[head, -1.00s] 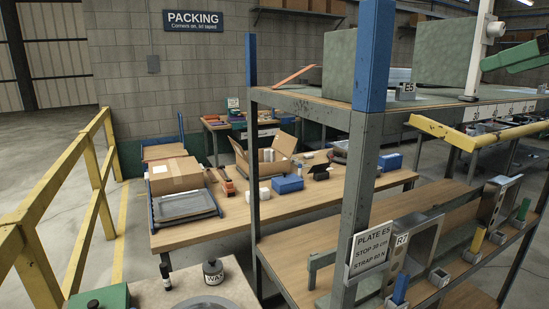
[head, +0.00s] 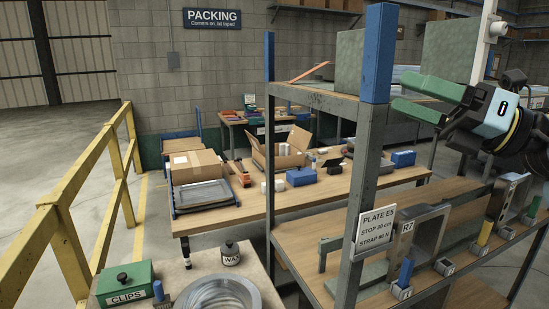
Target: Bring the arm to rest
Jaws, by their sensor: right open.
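My right gripper (head: 398,92) comes in from the right edge, in front of the rack's upper shelf. Its two green fingers point left and are spread apart, with nothing between them. The dark wrist behind it runs off the right edge. The fingers lie in front of the grey-green blocks in the picture, just right of the blue-topped rack post (head: 375,60). I cannot tell whether they touch anything. My left gripper is not in view.
The rack's lower shelf carries a grey metal frame (head: 434,227) near the PLATE E5 sign (head: 376,233). A packing table (head: 330,200) with boxes stands behind. A green CLIPS box (head: 125,284) sits bottom left. A yellow railing (head: 60,225) borders open floor at left.

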